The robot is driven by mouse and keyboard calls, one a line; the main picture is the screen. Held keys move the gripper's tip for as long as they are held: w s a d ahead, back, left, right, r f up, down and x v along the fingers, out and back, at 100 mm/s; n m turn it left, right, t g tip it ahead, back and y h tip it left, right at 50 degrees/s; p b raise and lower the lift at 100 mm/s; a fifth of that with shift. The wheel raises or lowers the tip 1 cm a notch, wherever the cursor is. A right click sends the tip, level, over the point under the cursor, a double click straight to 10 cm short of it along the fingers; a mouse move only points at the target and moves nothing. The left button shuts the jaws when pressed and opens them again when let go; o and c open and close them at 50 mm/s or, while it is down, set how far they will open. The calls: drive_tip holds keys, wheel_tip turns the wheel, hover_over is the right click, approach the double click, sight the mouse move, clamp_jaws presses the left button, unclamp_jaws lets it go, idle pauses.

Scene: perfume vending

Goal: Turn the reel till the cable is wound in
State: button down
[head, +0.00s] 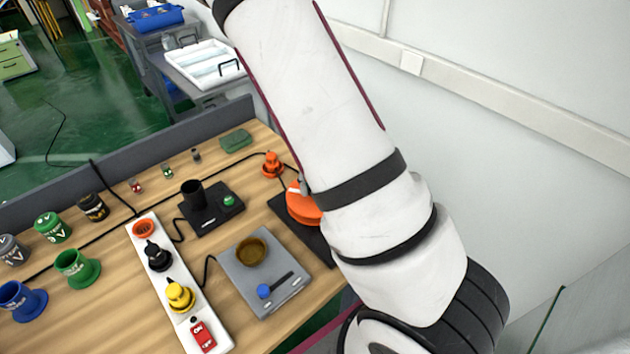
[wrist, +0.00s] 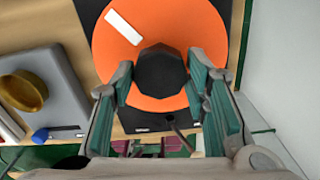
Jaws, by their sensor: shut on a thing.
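The reel (wrist: 205,35) is an orange disc with a white label and a dark many-sided hub (wrist: 160,72) at its centre. In the wrist view my gripper (wrist: 163,85) has its green-padded fingers on either side of the hub, shut on it. In the head view the reel (head: 302,205) shows only as an orange edge on a black base (head: 318,240); my arm hides the rest, including the gripper. An orange plug (head: 272,165) stands behind the reel, with black cable near it. A short dark piece of cable (wrist: 180,132) shows below the reel.
Left of the reel are a grey scale (head: 285,295) with a brown bowl (head: 251,252), a black device (head: 210,215) and a white power strip (head: 165,250) with coloured plugs. Several coloured cups stand at the far left. A white wall (head: 520,150) is close on the right.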

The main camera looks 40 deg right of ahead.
drive_tip(key=m, duration=0.3)
drive_tip(key=shift+m, duration=2.1)
drive_tip(key=c, duration=0.9)
unclamp_jaws()
drive_tip(key=shift+r, duration=0.1)
wheel_tip(320, 180, up, 12)
drive_tip(key=shift+f, duration=0.1)
